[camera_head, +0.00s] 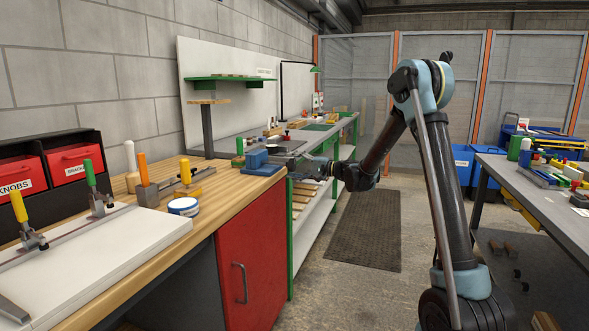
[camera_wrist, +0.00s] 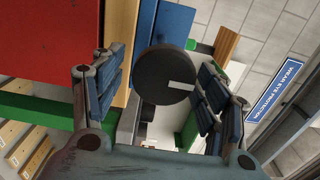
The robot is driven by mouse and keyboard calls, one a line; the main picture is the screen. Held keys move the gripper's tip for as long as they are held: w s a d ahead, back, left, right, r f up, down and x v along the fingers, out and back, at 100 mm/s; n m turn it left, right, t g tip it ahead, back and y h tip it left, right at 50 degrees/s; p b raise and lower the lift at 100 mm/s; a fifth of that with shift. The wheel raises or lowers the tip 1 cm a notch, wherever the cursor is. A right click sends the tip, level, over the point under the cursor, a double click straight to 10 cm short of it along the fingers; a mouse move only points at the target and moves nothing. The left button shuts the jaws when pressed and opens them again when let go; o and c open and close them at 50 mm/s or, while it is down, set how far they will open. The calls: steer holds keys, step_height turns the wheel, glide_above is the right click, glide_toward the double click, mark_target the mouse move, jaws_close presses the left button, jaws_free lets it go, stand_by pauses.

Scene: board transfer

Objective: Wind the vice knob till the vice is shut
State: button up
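The blue vice (camera_head: 257,168) sits at the corner of the wooden bench top. In the wrist view, part of its blue body (camera_wrist: 173,25) shows behind the knob. The vice knob (camera_wrist: 160,78) is a dark round disc with a white mark on its face. My gripper (camera_head: 300,166) is at the right side of the vice in the head view. In the wrist view my gripper (camera_wrist: 160,92) is open, with blue-padded fingers on either side of the knob. A gap shows at the left finger; contact at the right finger cannot be told. The jaw opening is not clear.
The wooden bench (camera_head: 128,221) has a red cabinet door (camera_head: 250,262) under it. A white-and-blue tape roll (camera_head: 184,207) and orange- and yellow-handled clamps stand left of the vice. A grey table (camera_head: 562,218) stands right. A dark floor mat (camera_head: 365,228) lies between.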

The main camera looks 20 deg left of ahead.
steer(key=d, duration=1.2)
steer(key=shift+s, duration=0.45)
steer(key=s+d+f+n+h, duration=0.15)
steer(key=s+d+h, duration=0.65)
steer(key=s+d, duration=0.9)
steer(key=s+d+f+h, duration=0.5)
steer(key=s+d+f, duration=0.2)
steer(key=s+d, duration=0.4)
steer(key=s+d+f+h, duration=0.5)
steer(key=s+d+f, duration=0.2)
steer(key=s+d, duration=0.5)
steer(key=shift+s+d+t, duration=0.15)
steer(key=shift+s+t, duration=0.15)
steer(key=shift+s, duration=0.55)
steer(key=shift+c, duration=0.4)
